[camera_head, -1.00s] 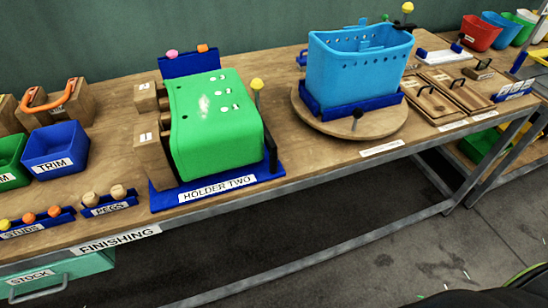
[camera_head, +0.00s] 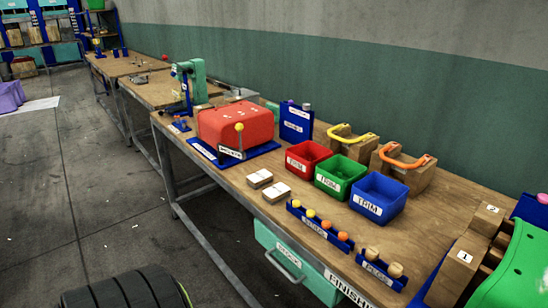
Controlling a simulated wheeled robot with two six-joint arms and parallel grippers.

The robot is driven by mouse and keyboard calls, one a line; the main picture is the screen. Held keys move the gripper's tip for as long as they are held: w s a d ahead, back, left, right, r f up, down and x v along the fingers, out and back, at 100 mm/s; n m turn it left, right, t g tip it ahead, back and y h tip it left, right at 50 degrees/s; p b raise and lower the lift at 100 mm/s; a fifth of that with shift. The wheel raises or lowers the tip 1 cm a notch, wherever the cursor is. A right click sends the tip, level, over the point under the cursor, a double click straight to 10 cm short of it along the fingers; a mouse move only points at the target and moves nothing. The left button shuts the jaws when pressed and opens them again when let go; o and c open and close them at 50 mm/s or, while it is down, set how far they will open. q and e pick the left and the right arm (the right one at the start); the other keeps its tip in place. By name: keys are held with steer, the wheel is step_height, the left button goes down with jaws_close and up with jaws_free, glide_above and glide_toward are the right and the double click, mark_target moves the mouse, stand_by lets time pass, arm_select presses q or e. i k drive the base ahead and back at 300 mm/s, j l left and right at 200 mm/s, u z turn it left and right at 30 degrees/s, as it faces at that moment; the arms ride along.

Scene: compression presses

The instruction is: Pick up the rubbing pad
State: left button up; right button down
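No label in view reads rubbing pad, and I cannot tell for sure which thing it is. Two small pale blocks with white tops lie on the bench, a rear one (camera_head: 259,178) and a front one (camera_head: 276,192), left of the trim bins. Two wooden blocks with arched handles stand at the back, one with a yellow handle (camera_head: 351,138) and one with an orange handle (camera_head: 403,163). Neither of my grippers shows in this view.
Red (camera_head: 307,157), green (camera_head: 340,175) and blue (camera_head: 378,197) bins stand mid-bench. Before them are a stud rack (camera_head: 318,228) and a peg rack (camera_head: 382,271). A red moulded tub (camera_head: 235,125) sits left, a green one (camera_head: 520,270) right. A drawer (camera_head: 290,262) hangs below.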

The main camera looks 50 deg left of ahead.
mark_target(273, 194)
steer(key=u, duration=1.6)
steer(key=i+j+z, duration=0.4)
steer(key=i+j, duration=0.05)
steer(key=j, duration=0.05)
